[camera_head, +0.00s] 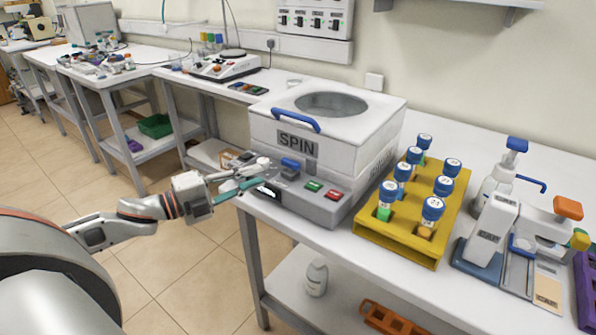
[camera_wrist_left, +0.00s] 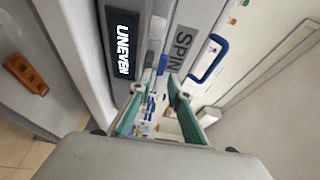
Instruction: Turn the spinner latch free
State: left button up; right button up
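The spinner (camera_head: 365,150) is a white box machine marked SPIN, with a round window in its lid and a blue lid handle (camera_head: 296,120). Its blue latch (camera_head: 291,163) is on the front, below the SPIN label; in the left wrist view the latch (camera_wrist_left: 162,64) lies just beyond and between the fingertips. My left gripper (camera_head: 262,176) is at the spinner's front left, close to the latch. Its teal fingers are apart in the left wrist view (camera_wrist_left: 155,92), with nothing visibly held. Contact with the latch cannot be told. My right gripper is not in view.
The spinner's display (camera_wrist_left: 122,45) reads UNEVEN. Green (camera_head: 313,186) and red (camera_head: 333,195) buttons sit right of the latch. The table edge runs below my gripper.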

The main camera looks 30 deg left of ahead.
aim_at(288, 165)
pick_arm(q)
jog(key=b+x, duration=0.2)
jog(key=x, duration=0.3)
jog(key=shift+d+r, duration=0.15)
jog(key=shift+d, duration=0.05)
jog(key=shift+w+d, duration=0.35)
jog(key=shift+w, duration=0.3)
jog(key=shift+w+d+r+b, duration=0.1)
jog(key=shift+w+d+b, duration=0.3)
jog(key=shift+w, duration=0.25)
grip_shut()
